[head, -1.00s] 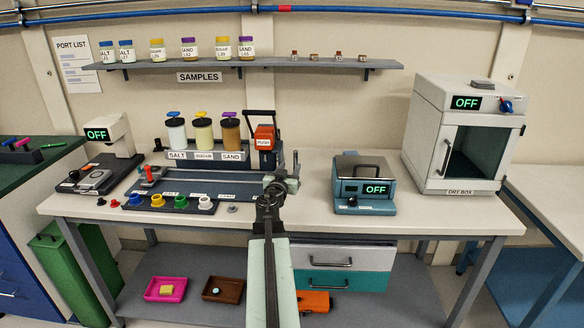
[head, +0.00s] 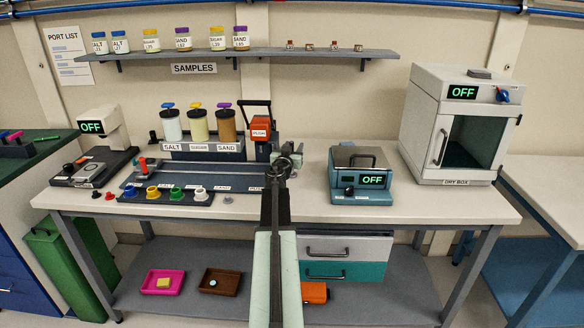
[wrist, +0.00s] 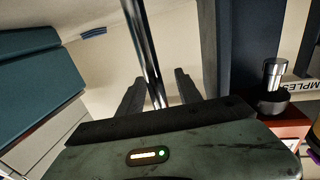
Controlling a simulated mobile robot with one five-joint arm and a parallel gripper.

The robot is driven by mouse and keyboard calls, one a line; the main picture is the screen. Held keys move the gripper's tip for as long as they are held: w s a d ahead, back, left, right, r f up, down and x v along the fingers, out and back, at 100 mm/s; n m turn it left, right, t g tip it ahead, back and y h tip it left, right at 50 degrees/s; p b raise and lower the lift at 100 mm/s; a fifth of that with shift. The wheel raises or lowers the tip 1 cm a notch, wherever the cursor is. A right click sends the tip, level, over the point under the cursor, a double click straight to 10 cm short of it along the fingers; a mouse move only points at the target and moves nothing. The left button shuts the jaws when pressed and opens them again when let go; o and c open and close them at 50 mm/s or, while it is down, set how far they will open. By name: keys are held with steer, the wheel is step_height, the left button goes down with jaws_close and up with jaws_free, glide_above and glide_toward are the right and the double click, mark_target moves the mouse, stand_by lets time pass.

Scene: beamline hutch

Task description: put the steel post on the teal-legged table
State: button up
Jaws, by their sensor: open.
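A shiny upright steel rod, seemingly the steel post (wrist: 147,50), shows in the wrist view between the two dark fingers of my gripper (wrist: 157,90). The fingers stand apart on either side of it; I cannot tell whether they touch it. In the head view my gripper (head: 284,164) is over the grey-legged bench, between the orange PUSH unit and the blue OFF device. The post cannot be made out clearly there. The teal-legged table (head: 560,190) is at the far right, with a pale, bare visible top and blue-teal legs.
The blue device (head: 361,180) stands just right of my gripper, and the white dry box (head: 455,125) at the bench's right end. The PUSH unit (head: 260,130) and sample jars (head: 200,126) are to the left. The samples shelf (head: 270,56) hangs above. A chrome cylinder (wrist: 274,76) shows at right.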

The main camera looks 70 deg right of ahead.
jaws_close()
stand_by(1.4)
